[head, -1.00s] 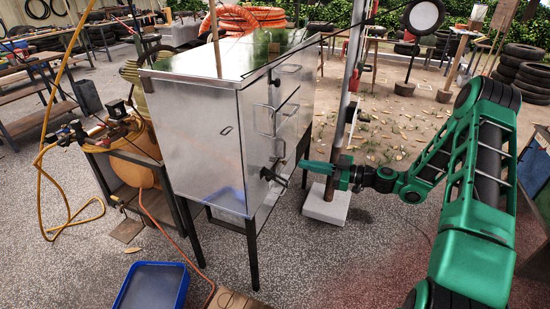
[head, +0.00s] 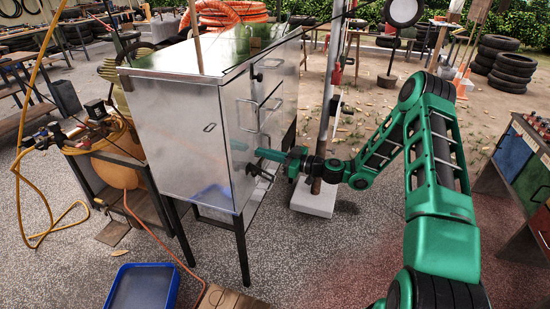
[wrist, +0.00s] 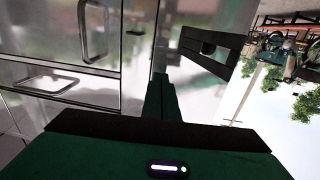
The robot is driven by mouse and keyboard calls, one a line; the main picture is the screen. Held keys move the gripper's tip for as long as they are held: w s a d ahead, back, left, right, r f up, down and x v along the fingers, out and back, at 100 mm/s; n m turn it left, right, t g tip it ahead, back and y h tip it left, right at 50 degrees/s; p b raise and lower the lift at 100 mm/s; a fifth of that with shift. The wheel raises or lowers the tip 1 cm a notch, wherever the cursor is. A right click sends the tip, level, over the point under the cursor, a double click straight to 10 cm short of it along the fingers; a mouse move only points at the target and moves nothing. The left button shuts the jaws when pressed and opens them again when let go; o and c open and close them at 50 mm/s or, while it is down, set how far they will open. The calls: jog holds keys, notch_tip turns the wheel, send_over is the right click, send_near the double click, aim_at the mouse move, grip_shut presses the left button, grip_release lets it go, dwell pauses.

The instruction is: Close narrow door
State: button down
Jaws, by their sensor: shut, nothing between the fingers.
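A shiny metal cabinet (head: 185,125) on black legs stands left of centre in the head view. Its door face (head: 258,120) turns right, toward my arm, and carries several bar handles and black latches. In the wrist view a door panel with a bar handle (wrist: 92,32) is at left, and a vertical seam separates it from a narrower strip of metal (wrist: 185,85) at right. I cannot tell how far the narrow door stands open. My gripper (head: 262,153) is shut and empty, its tip at the lower door face by a black latch (head: 258,172). Contact is unclear. Its fingers (wrist: 160,97) show in the wrist view.
A pole on a white base (head: 315,198) stands just behind my wrist. A compressor cart (head: 120,170) with a yellow hose is left of the cabinet. A blue tray (head: 143,288) and a cardboard box (head: 230,298) lie in front.

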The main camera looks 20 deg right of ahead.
aim_at(252, 149)
jog(key=shift+x, duration=0.9)
jog(key=shift+x, duration=0.8)
jog(key=shift+w+d, duration=0.1)
